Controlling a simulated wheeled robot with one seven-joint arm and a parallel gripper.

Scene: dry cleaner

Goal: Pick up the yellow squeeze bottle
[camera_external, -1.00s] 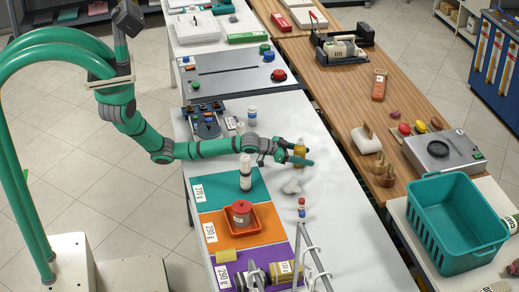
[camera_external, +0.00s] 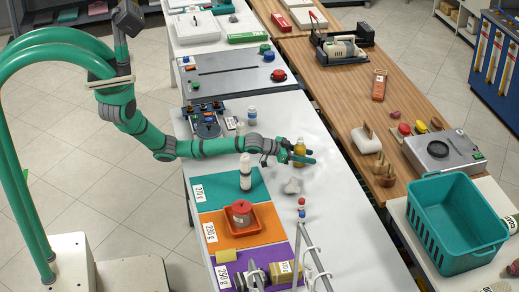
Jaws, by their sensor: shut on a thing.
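The yellow squeeze bottle (camera_external: 300,147) stands upright on the white table, near the table's right side. My gripper (camera_external: 298,155) reaches it from the left, with its green fingers on either side of the bottle. The gripper is shut on the bottle. The fingers cover part of the bottle's lower body, so I cannot tell whether its base touches the table.
A crumpled white cloth-like thing (camera_external: 292,187) lies just in front. A blue-capped bottle (camera_external: 252,116) stands behind. A red tray (camera_external: 227,228) is further forward.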

